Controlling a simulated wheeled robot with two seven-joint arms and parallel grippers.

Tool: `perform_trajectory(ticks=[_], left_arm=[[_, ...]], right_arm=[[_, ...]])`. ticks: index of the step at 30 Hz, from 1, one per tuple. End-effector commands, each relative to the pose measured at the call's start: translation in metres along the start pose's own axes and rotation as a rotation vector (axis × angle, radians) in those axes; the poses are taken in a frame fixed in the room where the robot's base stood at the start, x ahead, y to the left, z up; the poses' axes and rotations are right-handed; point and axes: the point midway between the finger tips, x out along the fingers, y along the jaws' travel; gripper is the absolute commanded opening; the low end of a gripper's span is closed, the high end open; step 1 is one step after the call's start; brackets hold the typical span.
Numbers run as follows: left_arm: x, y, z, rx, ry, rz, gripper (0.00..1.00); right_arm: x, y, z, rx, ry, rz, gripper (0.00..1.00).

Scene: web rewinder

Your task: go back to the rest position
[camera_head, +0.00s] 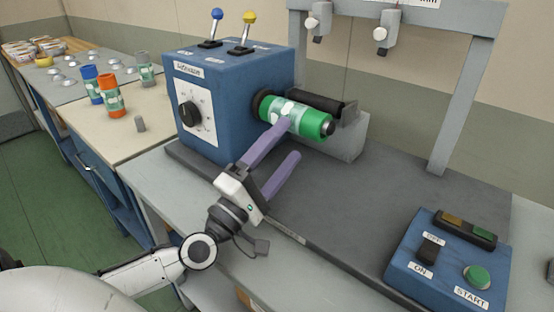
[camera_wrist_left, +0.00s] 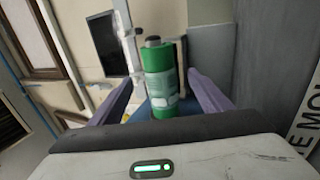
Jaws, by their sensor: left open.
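My left gripper (camera_head: 292,139) is open, with its two purple fingers spread in front of the blue rewinder (camera_head: 238,105). A green roll (camera_head: 312,122) with a pale printed band sits on the rewinder's spindle, lying level. In the head view the upper finger overlaps the roll's near side and the other finger is below and to the right. In the left wrist view the roll (camera_wrist_left: 160,65) shows between the spread fingers, with a gap on each side. I cannot tell whether a finger touches it. My right gripper is not in view.
A blue control box (camera_head: 450,262) with an ON/OFF switch and green START button stands at the front right. A grey frame (camera_head: 464,95) rises behind. Blue and orange rolls (camera_head: 110,98) stand on the left table. The dark base plate (camera_head: 370,190) is clear between rewinder and control box.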

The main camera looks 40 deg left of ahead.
Motion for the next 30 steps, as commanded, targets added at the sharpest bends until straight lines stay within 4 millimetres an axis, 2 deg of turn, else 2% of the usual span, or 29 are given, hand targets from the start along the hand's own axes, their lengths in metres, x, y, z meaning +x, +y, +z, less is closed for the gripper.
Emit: perform_trajectory(ticks=[1,6,15,17,24,30], left_arm=[[-0.008,-0.002,0.0,0.001,0.0,-0.003,0.71],[-0.021,0.0,0.0,0.0,0.0,0.0,0.71],[-0.022,0.003,0.0,0.001,0.0,0.002,0.71],[-0.02,0.009,0.0,0.001,0.0,0.003,0.71],[-0.003,0.051,0.0,0.0,0.0,0.002,0.71],[0.006,0.072,0.0,0.0,0.0,0.002,0.71]], right_arm=[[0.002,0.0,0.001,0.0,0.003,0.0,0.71],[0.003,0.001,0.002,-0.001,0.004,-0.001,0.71],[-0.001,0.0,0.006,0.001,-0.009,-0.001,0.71],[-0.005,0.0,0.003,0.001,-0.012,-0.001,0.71],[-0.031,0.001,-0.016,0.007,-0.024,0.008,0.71],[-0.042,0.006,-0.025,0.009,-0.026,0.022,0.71]])
